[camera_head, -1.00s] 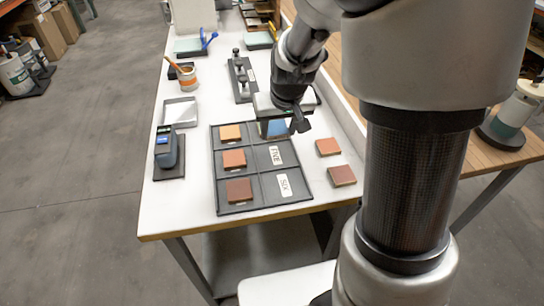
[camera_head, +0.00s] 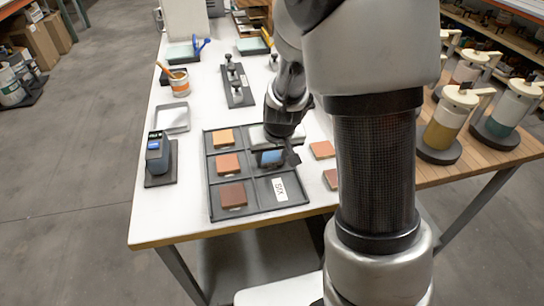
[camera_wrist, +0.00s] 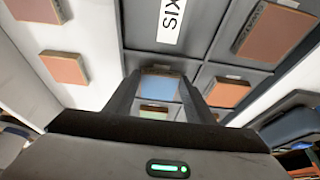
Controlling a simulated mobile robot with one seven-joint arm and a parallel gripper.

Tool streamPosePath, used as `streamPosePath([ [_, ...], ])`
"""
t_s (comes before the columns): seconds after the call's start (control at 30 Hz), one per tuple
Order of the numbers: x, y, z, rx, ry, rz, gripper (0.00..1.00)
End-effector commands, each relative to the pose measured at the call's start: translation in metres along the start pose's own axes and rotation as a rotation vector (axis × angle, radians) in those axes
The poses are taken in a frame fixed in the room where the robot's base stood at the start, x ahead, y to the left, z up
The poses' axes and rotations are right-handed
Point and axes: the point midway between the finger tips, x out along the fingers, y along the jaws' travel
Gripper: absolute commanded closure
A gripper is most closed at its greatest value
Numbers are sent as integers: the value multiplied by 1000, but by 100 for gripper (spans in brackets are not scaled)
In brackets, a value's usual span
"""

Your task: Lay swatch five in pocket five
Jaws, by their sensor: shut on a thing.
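The black and grey tray (camera_head: 207,170) has two columns of pockets. My gripper (camera_head: 275,152) is over the right column's middle pocket and shut on a blue swatch (camera_head: 270,157). In the wrist view the blue swatch (camera_wrist: 160,84) lies between the two dark fingers. It is at or just above that middle pocket, and I cannot tell whether it touches the floor. The label of that pocket is hidden. The pocket marked SIX (camera_head: 294,199) is empty in front. My gripper mostly hides the pocket behind.
The left column holds an orange swatch (camera_head: 223,137), a terracotta swatch (camera_head: 228,164) and a brown swatch (camera_head: 233,195). Two loose swatches lie right of the tray, one of them reddish (camera_head: 322,150). A handheld meter (camera_head: 158,152) stands at the left.

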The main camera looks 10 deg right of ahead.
Motion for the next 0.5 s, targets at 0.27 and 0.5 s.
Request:
streamPosePath([
  [0.27, 1, 0, 0, 0, 0, 0, 32],
  [0.5, -4, 0, -2, 0, 0, 0, 32],
])
